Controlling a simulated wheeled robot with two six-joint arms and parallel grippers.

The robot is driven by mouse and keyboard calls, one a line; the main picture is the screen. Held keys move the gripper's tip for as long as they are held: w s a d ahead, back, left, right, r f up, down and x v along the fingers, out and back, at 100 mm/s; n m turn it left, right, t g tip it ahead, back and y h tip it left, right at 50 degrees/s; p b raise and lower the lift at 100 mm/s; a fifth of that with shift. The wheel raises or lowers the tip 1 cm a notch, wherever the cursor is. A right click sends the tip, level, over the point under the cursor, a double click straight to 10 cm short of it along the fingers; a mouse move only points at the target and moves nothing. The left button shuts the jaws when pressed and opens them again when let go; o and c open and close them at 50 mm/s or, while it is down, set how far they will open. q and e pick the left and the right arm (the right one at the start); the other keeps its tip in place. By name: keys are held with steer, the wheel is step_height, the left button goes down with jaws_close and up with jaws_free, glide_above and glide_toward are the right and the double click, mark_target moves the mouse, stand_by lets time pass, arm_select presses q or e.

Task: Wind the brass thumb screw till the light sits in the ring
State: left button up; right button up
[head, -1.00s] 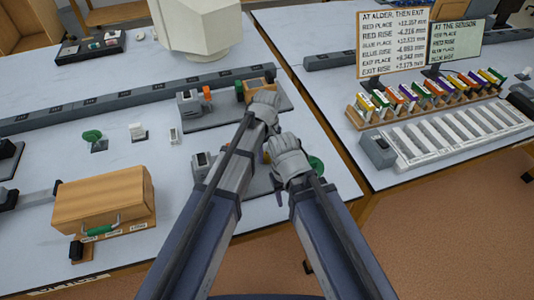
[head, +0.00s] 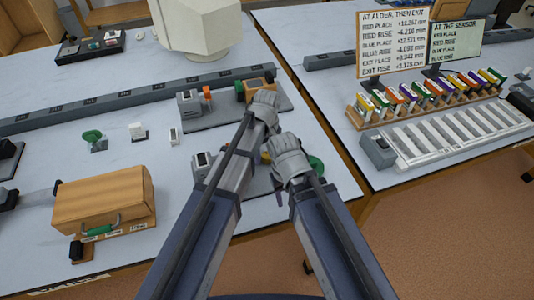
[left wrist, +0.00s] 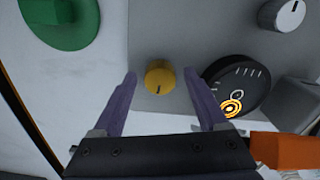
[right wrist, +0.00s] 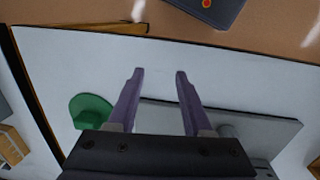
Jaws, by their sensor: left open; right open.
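The brass thumb screw (left wrist: 160,75) is a small round yellow knob with a dark mark on a grey panel. My left gripper (left wrist: 160,73) is open, with one finger on each side of the knob and a visible gap to both. Beside it, a dark round screen (left wrist: 237,85) shows a glowing orange light (left wrist: 231,108) and a small pale ring (left wrist: 237,95). The light sits just below and left of the ring, off its centre. My right gripper (right wrist: 160,72) is open and empty above the white table. In the head view my wrists hide both sets of fingertips.
A silver knob (left wrist: 283,14) and an orange part (left wrist: 282,150) are close to the screen. A green disc (left wrist: 62,22) stands at the upper left. A white readout board (head: 393,42) stands on the right table. A wooden box (head: 103,197) is at left.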

mark_target(267, 156)
arm_select(q)
steer(key=shift+r+p, duration=3.9)
steer(key=shift+r, duration=0.05)
arm_select(e)
step_height(267, 156, up, 8)
arm_select(q)
steer(key=shift+s+f, duration=0.1)
steer(key=shift+f, duration=0.05)
arm_select(e)
steer(key=shift+s+f, duration=0.1)
steer(key=shift+f, duration=0.05)
